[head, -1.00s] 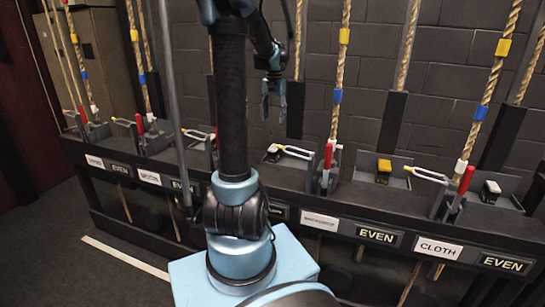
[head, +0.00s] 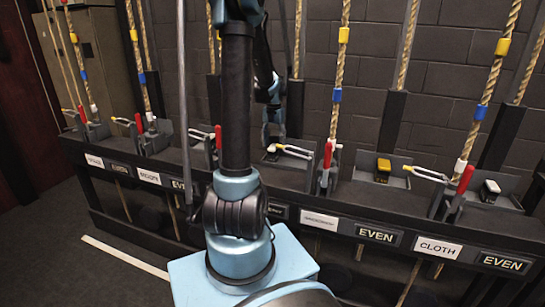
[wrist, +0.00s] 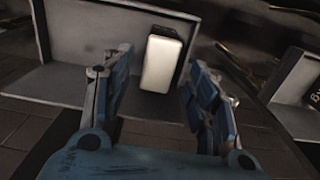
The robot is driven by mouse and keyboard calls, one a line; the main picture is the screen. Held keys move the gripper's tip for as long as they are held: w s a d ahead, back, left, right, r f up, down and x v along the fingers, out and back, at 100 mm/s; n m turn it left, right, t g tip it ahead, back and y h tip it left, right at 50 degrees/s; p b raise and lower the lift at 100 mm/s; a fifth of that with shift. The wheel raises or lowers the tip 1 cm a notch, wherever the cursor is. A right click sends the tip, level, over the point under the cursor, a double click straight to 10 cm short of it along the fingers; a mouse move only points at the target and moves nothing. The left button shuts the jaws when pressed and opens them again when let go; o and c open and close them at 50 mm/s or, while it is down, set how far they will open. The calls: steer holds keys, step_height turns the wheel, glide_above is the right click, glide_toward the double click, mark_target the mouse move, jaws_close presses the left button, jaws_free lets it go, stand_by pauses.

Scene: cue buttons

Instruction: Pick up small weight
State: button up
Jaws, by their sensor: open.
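A small weight (wrist: 161,64), a block with a white face and a dark end, stands in a grey tray (wrist: 75,50) in the wrist view. In the head view this weight (head: 270,156) is a small dark block with a pale top, just under the gripper. My gripper (wrist: 150,88) is open and empty, with its fingers on either side of the view and the weight between and beyond them. In the head view the gripper (head: 273,134) hangs downward just above the tray. I cannot tell whether a finger touches the tray.
A yellow weight (head: 384,166) and another white-topped weight (head: 490,189) sit in trays to the right. Ropes (head: 341,70), red levers (head: 327,156) and a metal loop (head: 292,151) stand close by. A dark block wall (head: 440,130) is behind.

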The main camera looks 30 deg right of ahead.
mark_target(273, 146)
steer(key=shift+s+f, duration=0.15)
steer(key=shift+f, duration=1.75)
steer(key=shift+a, duration=0.1)
jaws_close()
